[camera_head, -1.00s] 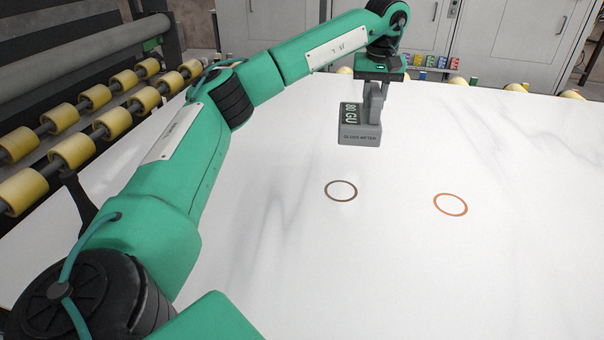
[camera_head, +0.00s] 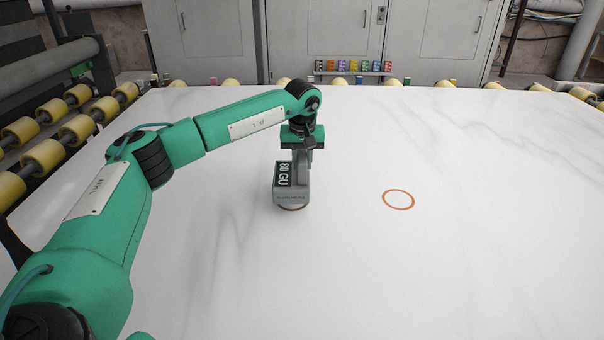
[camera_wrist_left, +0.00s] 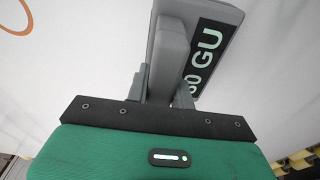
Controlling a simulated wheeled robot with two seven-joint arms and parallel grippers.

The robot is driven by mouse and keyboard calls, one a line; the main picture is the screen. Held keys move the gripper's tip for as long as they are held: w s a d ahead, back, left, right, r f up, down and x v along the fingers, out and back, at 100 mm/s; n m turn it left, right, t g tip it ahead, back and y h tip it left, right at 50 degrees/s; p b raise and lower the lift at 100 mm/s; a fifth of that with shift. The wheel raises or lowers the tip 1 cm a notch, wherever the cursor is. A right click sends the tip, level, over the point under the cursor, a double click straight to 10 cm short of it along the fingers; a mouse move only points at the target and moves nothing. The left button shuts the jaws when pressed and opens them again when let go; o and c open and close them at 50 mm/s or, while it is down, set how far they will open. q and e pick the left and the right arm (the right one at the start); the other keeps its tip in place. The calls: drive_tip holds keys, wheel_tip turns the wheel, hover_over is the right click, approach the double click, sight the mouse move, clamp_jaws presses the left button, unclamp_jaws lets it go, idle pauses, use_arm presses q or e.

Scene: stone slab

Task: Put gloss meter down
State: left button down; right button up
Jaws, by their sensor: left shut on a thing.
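The grey gloss meter (camera_head: 291,193) has a dark display reading "80 GU". My left gripper (camera_head: 302,152) is shut on the meter's handle from above. In the left wrist view the gripper (camera_wrist_left: 158,88) holds the meter (camera_wrist_left: 185,45) between its fingers. My right gripper is not in view.
An orange ring mark (camera_head: 398,199) lies on the slab to the right, with nothing on it. Yellow rollers (camera_head: 75,132) line the left and far edges. Coloured blocks (camera_head: 352,66) sit on a ledge by the grey cabinets (camera_head: 330,35). The slab's right side is clear.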

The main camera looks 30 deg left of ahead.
sight(291, 171)
use_arm(q)
wheel_tip(291, 171, down, 4)
drive_tip(key=shift+r, duration=0.1)
drive_tip(key=shift+f, duration=0.25)
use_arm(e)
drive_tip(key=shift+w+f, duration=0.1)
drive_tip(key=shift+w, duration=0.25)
